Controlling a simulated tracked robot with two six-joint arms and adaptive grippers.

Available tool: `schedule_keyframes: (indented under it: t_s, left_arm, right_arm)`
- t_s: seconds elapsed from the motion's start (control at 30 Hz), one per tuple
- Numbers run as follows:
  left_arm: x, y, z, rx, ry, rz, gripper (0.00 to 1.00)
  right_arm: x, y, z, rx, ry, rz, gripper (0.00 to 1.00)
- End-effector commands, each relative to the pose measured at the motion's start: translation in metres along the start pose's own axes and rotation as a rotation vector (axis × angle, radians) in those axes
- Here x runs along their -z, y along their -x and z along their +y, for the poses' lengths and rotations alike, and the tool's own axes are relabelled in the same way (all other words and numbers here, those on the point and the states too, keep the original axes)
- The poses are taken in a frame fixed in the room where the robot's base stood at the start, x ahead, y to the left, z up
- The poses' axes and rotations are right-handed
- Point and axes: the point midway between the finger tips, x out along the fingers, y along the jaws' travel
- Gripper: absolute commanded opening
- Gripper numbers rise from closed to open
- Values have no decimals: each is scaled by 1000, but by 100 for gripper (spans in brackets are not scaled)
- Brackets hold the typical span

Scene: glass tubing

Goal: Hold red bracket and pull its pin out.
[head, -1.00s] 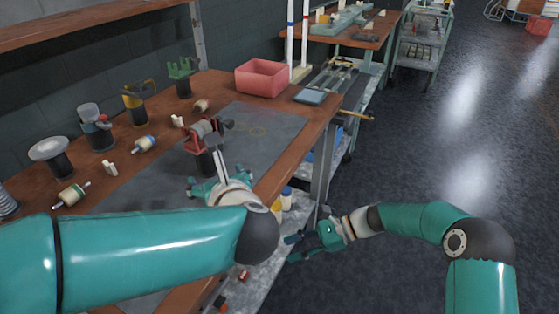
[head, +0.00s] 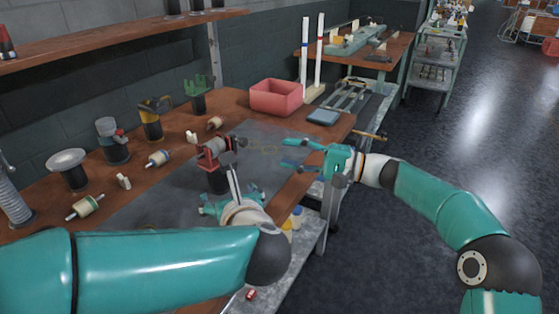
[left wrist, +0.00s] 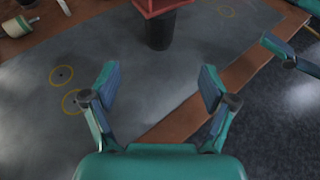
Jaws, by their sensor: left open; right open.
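The red bracket (head: 212,152) sits on top of a black post (head: 217,181) on the grey mat. A pale grey cylinder with a dark end (head: 224,143) lies across it; I cannot tell whether this is the pin. In the left wrist view the red bracket (left wrist: 158,6) is cut off by the top edge. My left gripper (left wrist: 155,85) is open and empty, in front of the post and short of it. My right gripper (head: 287,155) is open and empty to the right of the bracket, its fingers pointing left towards it.
Green (head: 198,93) and yellow (head: 151,117) brackets stand on posts at the back left. Loose cylindrical parts lie on the wooden bench. A pink bin (head: 276,97) and a blue tray (head: 323,117) are at the far right end. The grey mat (head: 150,207) is mostly clear.

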Motion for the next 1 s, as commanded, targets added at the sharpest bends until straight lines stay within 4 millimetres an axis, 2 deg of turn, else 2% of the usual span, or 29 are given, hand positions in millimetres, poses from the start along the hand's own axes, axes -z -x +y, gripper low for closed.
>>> schedule_keyframes:
  t_s: [0.17,0.27,0.8,1.0]
  left_arm:
    - [0,-12,0,-2,1,0,84]
    - [1,-26,1,-4,0,1,84]
    - [1,-130,0,-2,0,1,84]
    - [0,-157,-1,0,0,1,84]
  right_arm:
    - [1,-1,-2,3,22,6,42]
    - [1,0,-2,2,21,6,42]
    - [1,0,-1,2,19,5,42]
    - [1,0,-1,2,19,6,42]
